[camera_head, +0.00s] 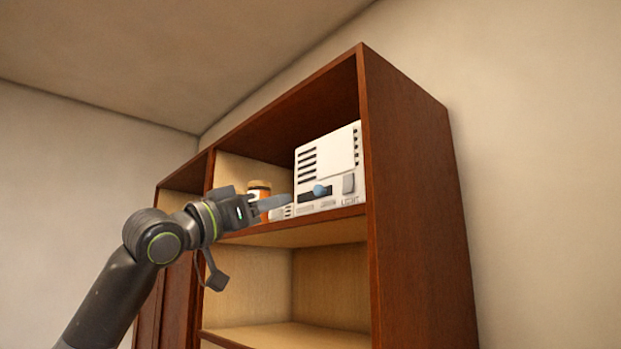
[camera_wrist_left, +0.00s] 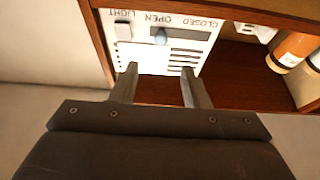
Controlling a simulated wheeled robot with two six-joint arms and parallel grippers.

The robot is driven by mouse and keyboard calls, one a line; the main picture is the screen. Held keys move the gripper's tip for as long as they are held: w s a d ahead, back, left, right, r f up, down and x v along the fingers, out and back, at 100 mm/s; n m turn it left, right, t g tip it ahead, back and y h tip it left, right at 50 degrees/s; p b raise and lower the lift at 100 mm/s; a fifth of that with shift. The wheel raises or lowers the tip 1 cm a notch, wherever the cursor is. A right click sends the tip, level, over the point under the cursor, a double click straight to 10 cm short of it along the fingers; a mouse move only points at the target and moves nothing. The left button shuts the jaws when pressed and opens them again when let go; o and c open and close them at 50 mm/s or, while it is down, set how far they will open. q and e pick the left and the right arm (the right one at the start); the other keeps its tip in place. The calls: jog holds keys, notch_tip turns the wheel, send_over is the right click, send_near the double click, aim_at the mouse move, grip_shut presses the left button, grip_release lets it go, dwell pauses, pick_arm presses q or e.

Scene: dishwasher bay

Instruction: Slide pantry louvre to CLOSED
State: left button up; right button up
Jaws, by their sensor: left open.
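The pantry louvre unit (camera_head: 309,179) is a white box on the upper shelf, with dark slats and a slot along its lower front. A blue slider knob (camera_head: 320,190) sits toward the slot's right end in the head view. In the wrist view, where the lettering is upside down, the knob (camera_wrist_left: 160,38) is by the word OPEN, with CLOSED farther right. My left gripper (camera_head: 277,204) is open and empty, in front of the unit, its fingertips left of the knob in the head view. The wrist view shows its fingers (camera_wrist_left: 160,76) apart, pointing at the unit. My right gripper is out of view.
A light switch (camera_head: 348,184) is beside the slot. Jars with orange labels (camera_wrist_left: 293,48) stand on the same shelf, partly behind my gripper in the head view. The brown cabinet's side wall (camera_head: 415,200) bounds the shelf on the right. The lower shelf (camera_head: 300,335) looks empty.

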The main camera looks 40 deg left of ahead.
aim_at(316, 190)
pick_arm(q)
jog(key=p+x, duration=0.5)
jog(key=x, duration=0.4)
jog(key=shift+w+r+p, duration=0.1)
jog(key=shift+p, duration=0.3)
jog(key=shift+p+x, duration=0.4)
jog(key=shift+x, duration=0.4)
jog(key=shift+c, duration=0.4)
jog(key=c, duration=0.7)
grip_shut()
